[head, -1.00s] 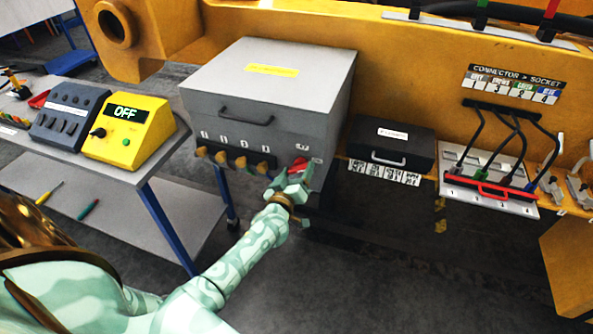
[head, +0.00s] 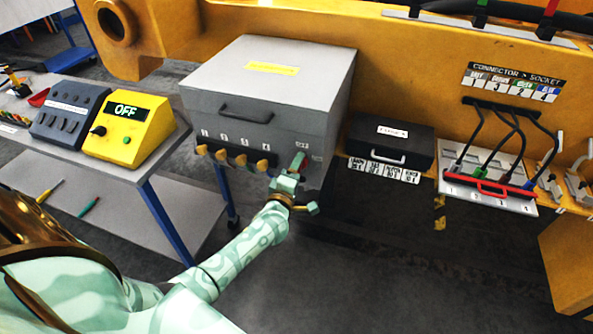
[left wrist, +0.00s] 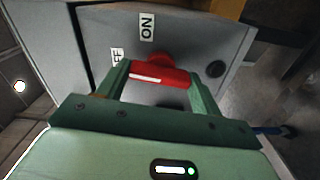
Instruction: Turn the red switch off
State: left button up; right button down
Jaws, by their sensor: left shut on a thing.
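The red switch (left wrist: 172,77) is a turning handle on the front of the grey box (head: 262,85). In the left wrist view its white line points left, toward the partly hidden label ending in FF (left wrist: 117,57). The ON label (left wrist: 147,27) is above the handle. My left gripper (head: 292,172) is shut on the red switch, with one finger at each end of the handle. In the head view the gripper hides nearly all of the switch. My right gripper is not in view.
Several orange-brown knobs (head: 237,158) line the box front, left of my gripper. A yellow console (head: 130,128) reading OFF stands on the table at left. A black case (head: 390,142) and a cable panel (head: 490,180) are at right. The floor in front is clear.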

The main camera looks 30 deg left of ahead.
pick_arm(q)
jog(key=shift+n, duration=0.9)
jog(key=o, duration=1)
jog(key=shift+s, duration=0.1)
jog(key=p+v, duration=0.1)
jog(key=v, duration=1.5)
jog(key=shift+s+a+f+p, duration=0.1)
jog(key=shift+s+p, duration=0.05)
jog(key=shift+p, duration=0.2)
